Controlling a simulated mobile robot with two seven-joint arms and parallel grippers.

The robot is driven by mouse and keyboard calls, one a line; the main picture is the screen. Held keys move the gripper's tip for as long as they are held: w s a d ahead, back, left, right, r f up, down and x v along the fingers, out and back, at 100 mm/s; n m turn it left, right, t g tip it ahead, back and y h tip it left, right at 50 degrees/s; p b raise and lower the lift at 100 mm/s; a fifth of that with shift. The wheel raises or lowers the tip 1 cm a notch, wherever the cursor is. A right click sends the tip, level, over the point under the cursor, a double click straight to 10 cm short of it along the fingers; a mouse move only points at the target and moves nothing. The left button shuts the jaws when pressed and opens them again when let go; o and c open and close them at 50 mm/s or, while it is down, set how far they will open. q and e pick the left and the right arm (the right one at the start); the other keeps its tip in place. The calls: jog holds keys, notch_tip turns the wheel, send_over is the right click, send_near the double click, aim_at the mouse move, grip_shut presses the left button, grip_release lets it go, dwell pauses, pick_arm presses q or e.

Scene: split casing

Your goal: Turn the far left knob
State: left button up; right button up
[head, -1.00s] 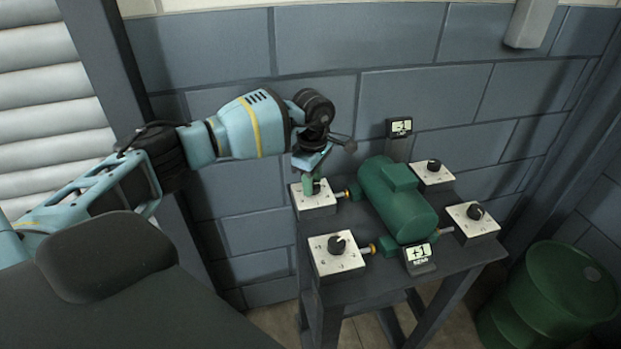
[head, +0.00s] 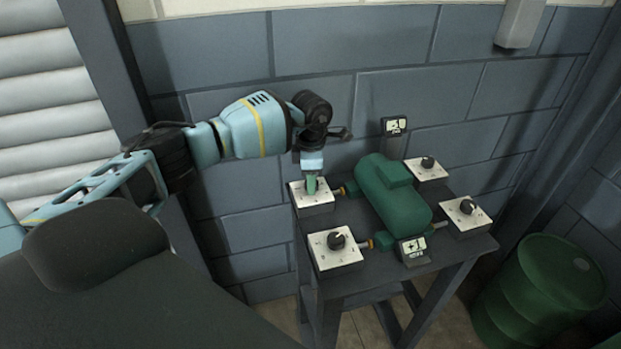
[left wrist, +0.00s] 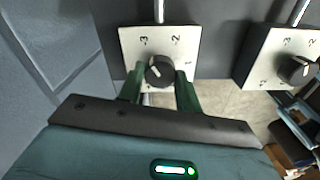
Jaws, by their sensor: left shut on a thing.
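The far left knob is a black dial on a white-topped box (head: 323,203) at the table's back left; my gripper hides most of it in the head view. A green casing (head: 394,195) lies in the middle of the table. My right gripper is not in view.
Other knob boxes stand at the near left (head: 335,249), far right (head: 426,170) and near right (head: 464,215). Small displays stand behind (head: 396,125) and in front (head: 412,247) of the casing. A green barrel (head: 545,290) stands right of the table (head: 405,276).

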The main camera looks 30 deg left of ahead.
pick_arm(q)
jog(key=o, duration=1)
jog(key=shift+r, duration=3.9)
